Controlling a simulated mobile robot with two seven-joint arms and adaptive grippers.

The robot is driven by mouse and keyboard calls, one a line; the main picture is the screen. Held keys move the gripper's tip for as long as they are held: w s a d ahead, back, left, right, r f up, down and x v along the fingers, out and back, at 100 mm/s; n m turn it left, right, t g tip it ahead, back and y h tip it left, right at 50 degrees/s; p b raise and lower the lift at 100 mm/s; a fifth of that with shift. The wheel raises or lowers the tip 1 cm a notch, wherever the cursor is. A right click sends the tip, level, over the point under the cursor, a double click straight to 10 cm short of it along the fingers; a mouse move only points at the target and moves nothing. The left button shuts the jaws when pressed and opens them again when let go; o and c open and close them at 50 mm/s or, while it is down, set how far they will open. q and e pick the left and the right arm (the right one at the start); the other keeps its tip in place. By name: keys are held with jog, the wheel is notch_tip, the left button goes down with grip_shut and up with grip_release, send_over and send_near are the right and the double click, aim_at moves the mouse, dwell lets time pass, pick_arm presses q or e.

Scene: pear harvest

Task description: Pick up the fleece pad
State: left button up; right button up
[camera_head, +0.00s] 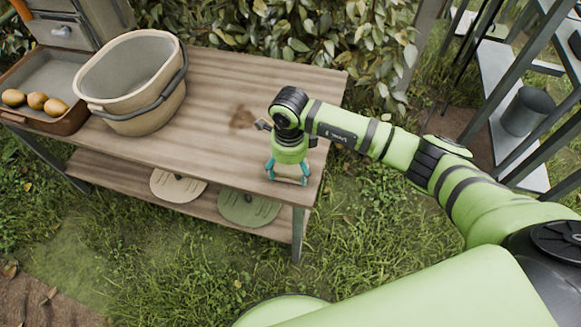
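No item in view can be clearly told as the fleece pad. Two flat round pieces lie on the lower shelf of the wooden bench: a beige one (177,187) and a green one (249,208), both partly hidden by the bench top. I cannot tell whether either is the pad. My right gripper (287,180) points down over the right front part of the bench top (215,133), right of and above the green piece in the picture. Its teal fingers are spread, with nothing seen between them. My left gripper is not in view.
A beige bucket (150,122) with a dark handle stands on the bench's left side. Left of it is a brown-rimmed tray (60,123) holding 3 pears (37,101). A metal rack with a grey pot (525,111) stands at right. The bench's middle is clear.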

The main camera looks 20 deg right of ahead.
aim_at(289, 168)
dwell(0.3)
jog(key=shift+r, duration=0.45)
notch_tip(289, 168, up, 3)
jog(key=shift+f, duration=0.2)
jog(key=s+a+r, duration=0.2)
jog(key=s, duration=0.1)
jog(key=s+a+r, duration=0.2)
jog(key=s+r, duration=0.1)
jog(key=s+a+r, duration=0.2)
jog(key=s, duration=0.2)
jog(key=shift+a+r, duration=0.15)
jog(key=shift+r, duration=0.05)
jog(key=shift+o, duration=0.6)
